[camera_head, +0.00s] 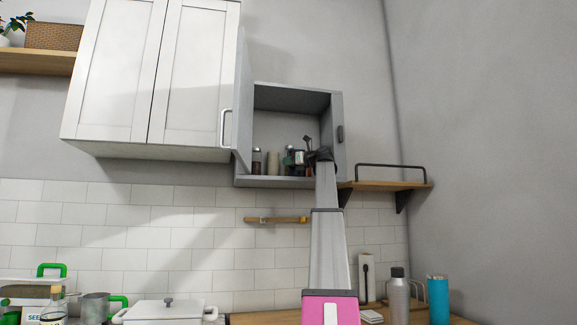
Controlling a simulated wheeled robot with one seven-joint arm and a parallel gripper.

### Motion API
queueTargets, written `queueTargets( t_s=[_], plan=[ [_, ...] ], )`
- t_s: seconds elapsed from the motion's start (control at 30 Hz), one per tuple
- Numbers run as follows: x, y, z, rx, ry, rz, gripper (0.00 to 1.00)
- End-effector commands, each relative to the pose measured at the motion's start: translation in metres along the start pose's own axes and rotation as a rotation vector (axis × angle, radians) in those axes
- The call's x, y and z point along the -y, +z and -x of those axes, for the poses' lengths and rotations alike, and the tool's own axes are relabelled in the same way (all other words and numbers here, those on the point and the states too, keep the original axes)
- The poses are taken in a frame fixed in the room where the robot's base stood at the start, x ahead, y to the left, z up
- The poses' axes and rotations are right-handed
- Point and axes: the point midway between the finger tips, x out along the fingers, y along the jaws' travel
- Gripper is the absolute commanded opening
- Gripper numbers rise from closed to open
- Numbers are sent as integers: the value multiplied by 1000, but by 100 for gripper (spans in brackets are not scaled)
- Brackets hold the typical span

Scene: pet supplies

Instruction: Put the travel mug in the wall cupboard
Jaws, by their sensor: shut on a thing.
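The wall cupboard (338,120) is the open grey box on the wall, its door (243,105) swung out to the left. My arm reaches up from below, and my dark gripper (308,157) is at the right part of the cupboard opening, above its floor. It is shut on a small dark and whitish thing (299,157), seemingly the travel mug. My gripper partly hides it, and I cannot tell whether it touches the shelf.
A dark bottle (257,161) and a beige container (273,163) stand in the cupboard left of my gripper. A wooden shelf (385,186) juts out at right. A silver bottle (398,298) and a blue tumbler (438,300) stand on the counter below.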

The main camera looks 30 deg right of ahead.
Motion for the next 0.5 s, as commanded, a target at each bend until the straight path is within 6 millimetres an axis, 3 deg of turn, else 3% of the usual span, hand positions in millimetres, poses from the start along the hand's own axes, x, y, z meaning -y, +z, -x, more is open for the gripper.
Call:
queueTargets(
  t_s=[0.07,0.4,0.5],
  plan=[
    [-1,-8,0,1,0,0,0],
    [0,-11,0,1,0,1,0],
    [0,-11,0,0,0,0,38]
  ],
)
